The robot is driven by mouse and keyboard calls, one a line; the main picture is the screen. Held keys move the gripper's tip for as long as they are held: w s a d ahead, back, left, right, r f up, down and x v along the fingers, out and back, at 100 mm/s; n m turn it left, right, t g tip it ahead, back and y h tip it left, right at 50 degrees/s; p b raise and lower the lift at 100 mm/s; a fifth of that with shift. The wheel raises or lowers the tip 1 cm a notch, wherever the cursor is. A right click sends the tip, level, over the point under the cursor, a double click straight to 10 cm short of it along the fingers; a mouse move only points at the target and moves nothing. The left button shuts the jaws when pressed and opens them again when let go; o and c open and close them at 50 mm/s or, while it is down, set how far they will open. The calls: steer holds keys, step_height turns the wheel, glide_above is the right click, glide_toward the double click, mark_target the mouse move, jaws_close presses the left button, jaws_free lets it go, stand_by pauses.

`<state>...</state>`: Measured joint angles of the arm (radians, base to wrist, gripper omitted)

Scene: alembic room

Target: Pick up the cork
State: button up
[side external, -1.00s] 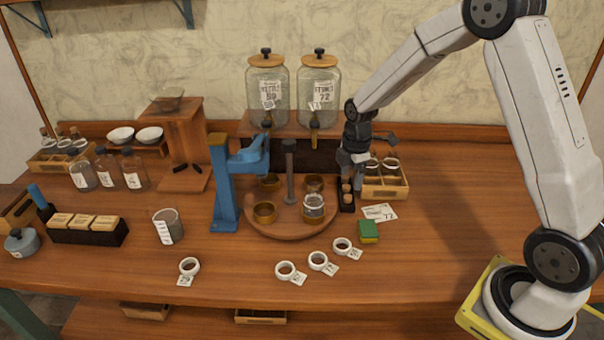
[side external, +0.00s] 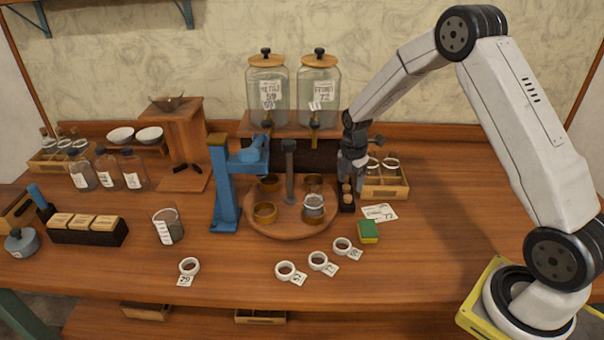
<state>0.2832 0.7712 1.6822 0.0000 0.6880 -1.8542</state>
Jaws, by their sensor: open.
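Small tan corks (side external: 347,196) stand in a narrow black holder (side external: 347,208), just right of the round wooden turntable. My gripper (side external: 350,181) points down right over this holder, with its fingertips at or just above the corks. The gripper is open. The fingers hide part of the holder and perhaps some corks, and I cannot tell whether they are around a cork or only above it.
The turntable (side external: 290,230) carries brass cups and a glass jar (side external: 313,206). A wooden crate (side external: 386,188) with jars stands close right of my gripper. Two dispensers (side external: 319,90) rise behind. A sponge (side external: 368,232) and a label card (side external: 380,212) lie in front. The right tabletop is clear.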

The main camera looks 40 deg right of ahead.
mark_target(348, 196)
steer(key=shift+f, duration=0.2)
steer(key=shift+f, duration=2.5)
jaws_close()
